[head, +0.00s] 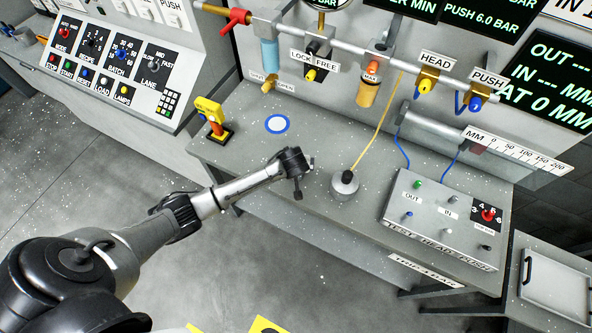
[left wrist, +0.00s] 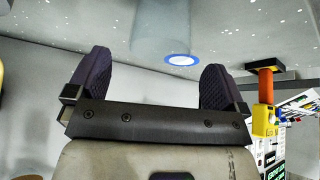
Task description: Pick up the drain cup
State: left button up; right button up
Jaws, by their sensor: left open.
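A blue ring with a white middle (head: 277,124) shows on the grey bench. My left gripper (head: 300,165) is at the bench's front edge, nearer me than the ring. In the left wrist view its dark fingers (left wrist: 157,60) are apart and empty, with the cylinder beyond the gap between them. My right gripper is not in view.
On the bench (head: 240,158), a yellow button stand (head: 209,117) is left of the ring. A metal pot (head: 345,184) with a yellow hose stands to the right, near a control box (head: 440,222). A blue filter bowl (head: 270,54) hangs behind the ring.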

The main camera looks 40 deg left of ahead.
pick_arm(q)
jog(key=shift+x, duration=2.95)
jog(key=shift+s+d+f, duration=0.1)
jog(key=c, duration=1)
